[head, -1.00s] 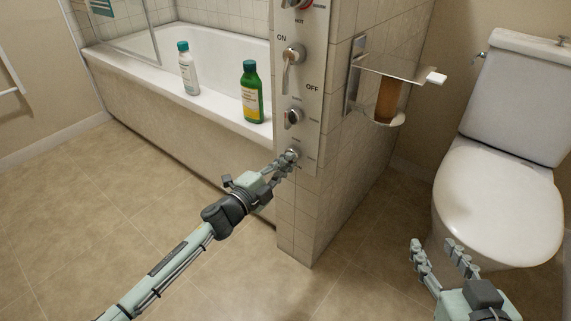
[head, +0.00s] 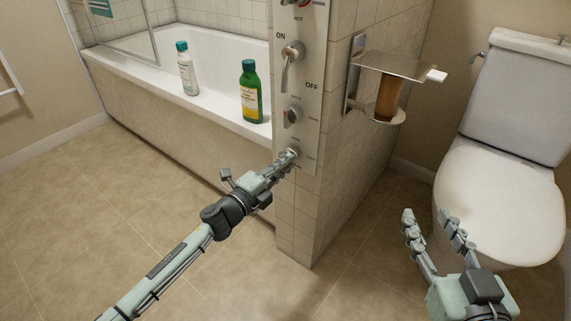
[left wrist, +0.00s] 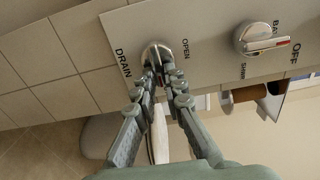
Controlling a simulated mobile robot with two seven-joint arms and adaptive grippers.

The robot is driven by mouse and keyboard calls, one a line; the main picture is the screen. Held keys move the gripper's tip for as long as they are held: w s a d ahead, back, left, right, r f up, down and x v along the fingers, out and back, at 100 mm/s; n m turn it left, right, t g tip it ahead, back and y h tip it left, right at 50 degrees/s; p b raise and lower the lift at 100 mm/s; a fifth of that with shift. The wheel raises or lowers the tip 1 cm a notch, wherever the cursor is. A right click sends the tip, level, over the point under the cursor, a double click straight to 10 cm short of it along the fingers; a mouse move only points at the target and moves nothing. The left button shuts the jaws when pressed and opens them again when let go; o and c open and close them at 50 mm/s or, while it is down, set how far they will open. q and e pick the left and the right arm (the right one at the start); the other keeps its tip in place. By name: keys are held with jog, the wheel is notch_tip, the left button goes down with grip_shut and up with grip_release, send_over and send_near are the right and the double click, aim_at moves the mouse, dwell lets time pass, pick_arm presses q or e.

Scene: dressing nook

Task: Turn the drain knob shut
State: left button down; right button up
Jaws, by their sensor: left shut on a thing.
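The drain knob (left wrist: 153,52) is a round metal knob on the grey control panel (left wrist: 115,30), beside the printed words DRAIN and OPEN. In the head view the drain knob (head: 293,151) is the lowest on the panel and mostly hidden by my gripper. In the head view my left gripper (head: 288,160) reaches up to the panel from the lower left. My right gripper (head: 427,214) is open and empty, in front of the toilet.
Another knob (head: 292,117) and a lever (head: 290,62) sit above on the panel. A white bottle (head: 188,72) and a green bottle (head: 251,95) stand on the bathtub rim. A paper holder (head: 385,68) juts from the wall's right side, near the toilet (head: 500,190).

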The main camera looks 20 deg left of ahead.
pick_arm(q)
jog(key=shift+f, duration=0.1)
jog(key=c, duration=1.6)
grip_release()
jog(key=shift+s, duration=0.1)
jog(key=v, duration=1.2)
